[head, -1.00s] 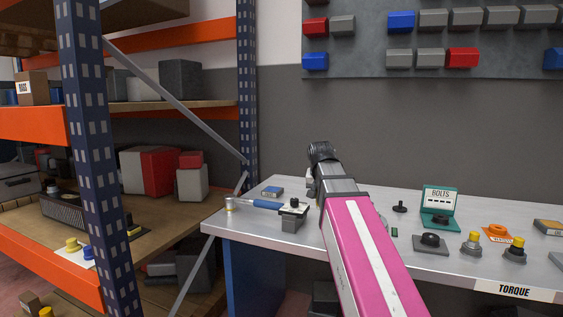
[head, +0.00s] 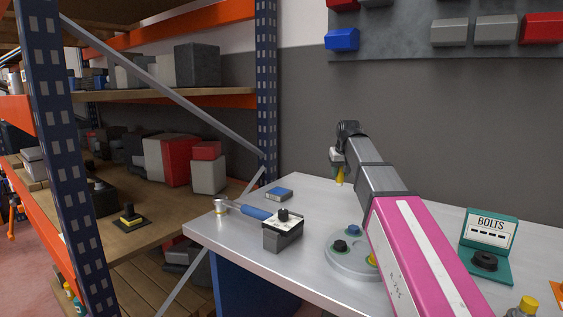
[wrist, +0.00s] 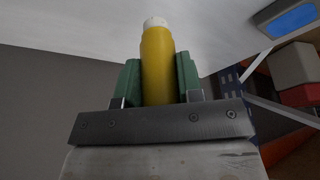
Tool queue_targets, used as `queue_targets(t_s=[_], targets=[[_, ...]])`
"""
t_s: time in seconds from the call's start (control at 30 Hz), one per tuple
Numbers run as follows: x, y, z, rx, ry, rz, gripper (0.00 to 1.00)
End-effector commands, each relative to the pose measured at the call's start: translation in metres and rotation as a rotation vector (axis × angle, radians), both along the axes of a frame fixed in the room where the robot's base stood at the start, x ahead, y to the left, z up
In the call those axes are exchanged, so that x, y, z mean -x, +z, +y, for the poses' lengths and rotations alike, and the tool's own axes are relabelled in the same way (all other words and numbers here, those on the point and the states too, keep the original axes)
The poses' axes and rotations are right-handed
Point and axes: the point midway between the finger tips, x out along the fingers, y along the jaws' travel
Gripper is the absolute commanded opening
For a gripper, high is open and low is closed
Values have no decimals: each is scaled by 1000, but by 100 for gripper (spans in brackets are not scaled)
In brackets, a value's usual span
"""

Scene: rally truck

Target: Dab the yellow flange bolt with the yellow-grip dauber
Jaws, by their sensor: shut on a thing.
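My gripper (head: 337,160) is shut on the yellow-grip dauber (head: 340,176), held in the air above the bench. In the wrist view the yellow grip (wrist: 157,65) sits between two green finger pads, its white tip (wrist: 155,22) pointing away from the palm.
A grey block with a black knob (head: 283,235), a blue-handled tool (head: 252,211) and a small blue box (head: 279,194) lie left of the flange. A green BOLTS stand (head: 487,245) and a yellow-capped thing (head: 527,305) are at right. Shelving (head: 265,90) stands left.

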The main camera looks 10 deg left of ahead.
Motion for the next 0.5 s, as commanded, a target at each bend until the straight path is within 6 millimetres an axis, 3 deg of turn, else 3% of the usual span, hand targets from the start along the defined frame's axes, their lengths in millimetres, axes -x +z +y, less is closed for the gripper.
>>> queue_targets(t_s=[0.03,0.3,0.5], targets=[[-11,4,30,0,70,0,10],[-26,13,160,-9,406,-8,10],[-24,17,221,-14,561,-17,10]])
